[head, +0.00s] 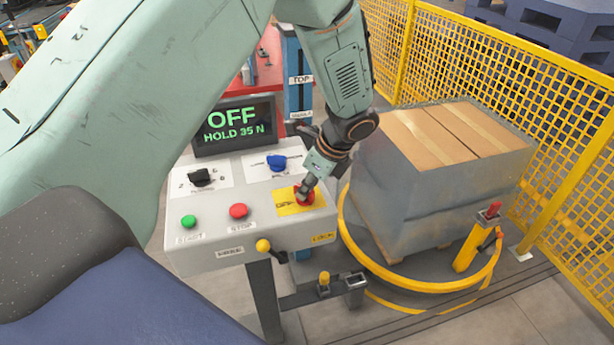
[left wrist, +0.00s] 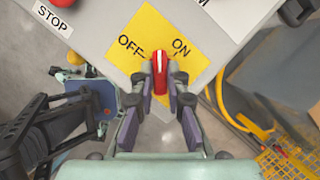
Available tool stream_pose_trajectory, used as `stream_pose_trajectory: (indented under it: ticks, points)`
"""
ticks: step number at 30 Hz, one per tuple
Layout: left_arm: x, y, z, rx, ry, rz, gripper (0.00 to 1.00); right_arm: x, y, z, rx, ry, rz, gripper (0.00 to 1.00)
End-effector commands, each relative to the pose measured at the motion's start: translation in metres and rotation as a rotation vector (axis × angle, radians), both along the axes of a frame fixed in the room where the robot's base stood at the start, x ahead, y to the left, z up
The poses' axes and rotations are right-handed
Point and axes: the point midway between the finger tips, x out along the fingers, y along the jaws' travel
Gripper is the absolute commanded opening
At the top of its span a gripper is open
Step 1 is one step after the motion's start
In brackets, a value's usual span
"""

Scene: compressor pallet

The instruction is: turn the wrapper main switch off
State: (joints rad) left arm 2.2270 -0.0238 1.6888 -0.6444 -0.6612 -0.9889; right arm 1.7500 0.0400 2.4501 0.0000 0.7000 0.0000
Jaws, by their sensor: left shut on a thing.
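The wrapper main switch is a red knob (head: 304,197) on a yellow plate (head: 291,207) at the right of the grey control panel. It also shows in the left wrist view as a red handle (left wrist: 160,73) with a white line, on the yellow plate (left wrist: 155,25) marked OFF at left and ON at right. The handle stands upright in that view, its line between the two labels. My left gripper (head: 308,187) is shut on the knob, with one finger on each side (left wrist: 161,84). The display (head: 233,126) reads "OFF HOLD 35 N". My right gripper does not show.
The panel (head: 225,238) also carries a green button (head: 188,221), a red stop button (head: 238,211), a black selector (head: 201,177) and a blue selector (head: 276,162). A wrapped pallet load (head: 430,190) stands to the right, before a yellow mesh fence (head: 480,70).

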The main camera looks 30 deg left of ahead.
Motion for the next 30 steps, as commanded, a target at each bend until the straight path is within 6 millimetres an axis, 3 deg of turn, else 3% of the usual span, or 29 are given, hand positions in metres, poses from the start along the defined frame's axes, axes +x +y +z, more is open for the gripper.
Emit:
stream_pose_trajectory:
  ticks: [3, 12, 30]
  points:
    - [0.002, 0.000, 0.003, -0.001, -0.001, 0.113, 0.00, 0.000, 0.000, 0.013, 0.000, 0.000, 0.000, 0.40]
    - [0.004, 0.001, 0.002, 0.000, -0.002, 0.397, 0.00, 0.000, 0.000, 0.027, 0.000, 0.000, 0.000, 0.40]
    - [0.006, 0.002, 0.002, 0.000, -0.003, 0.796, 0.00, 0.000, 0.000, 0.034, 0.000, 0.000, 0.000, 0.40]
